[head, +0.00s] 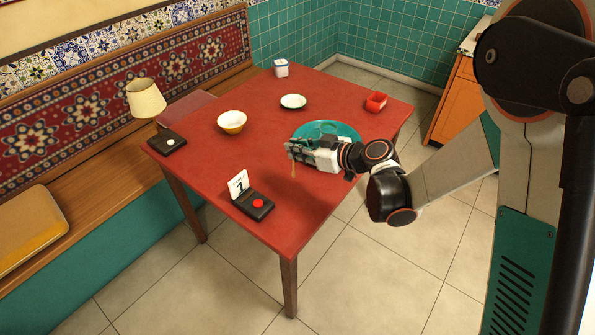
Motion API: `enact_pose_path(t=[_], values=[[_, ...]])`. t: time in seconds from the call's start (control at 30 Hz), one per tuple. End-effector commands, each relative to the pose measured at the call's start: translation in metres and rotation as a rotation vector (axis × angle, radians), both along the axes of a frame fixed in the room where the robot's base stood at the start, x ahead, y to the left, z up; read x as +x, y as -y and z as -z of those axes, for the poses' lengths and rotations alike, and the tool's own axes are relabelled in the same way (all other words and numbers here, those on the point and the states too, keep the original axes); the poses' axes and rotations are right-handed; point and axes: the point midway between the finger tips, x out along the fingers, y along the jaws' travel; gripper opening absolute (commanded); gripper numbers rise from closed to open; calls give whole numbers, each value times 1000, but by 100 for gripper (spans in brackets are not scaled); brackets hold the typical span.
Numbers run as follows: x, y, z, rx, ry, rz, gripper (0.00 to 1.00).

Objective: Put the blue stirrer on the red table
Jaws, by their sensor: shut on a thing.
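The red table (205,180) stands in the middle of the head view. My gripper (291,149) is over the table's right half, pointing left, with its jaws shut. A thin tan stick (293,170) hangs down from the fingertips, above the tabletop. I see no blue on it, and its upper part is hidden by the jaws, so I cannot tell whether it is the blue stirrer. No other stirrer shows.
A teal round tray (350,131) lies partly behind my gripper. The centre-left tabletop is clear.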

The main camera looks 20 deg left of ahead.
Motion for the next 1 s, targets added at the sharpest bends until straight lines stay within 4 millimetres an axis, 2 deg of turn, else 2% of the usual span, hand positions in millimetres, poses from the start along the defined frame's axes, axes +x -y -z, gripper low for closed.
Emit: enact_pose_path(t=[0.03, 0.33, 0.6, 0.93, 1.0], values=[[0, 0, 12, 0, 0, 0, 3], [0, 0, 32, 0, 0, 0, 3], [0, 0, 67, 0, 0, 0, 3], [0, 0, 68, 0, 0, 0, 3], [0, 0, 68, 0, 0, 0, 21]])
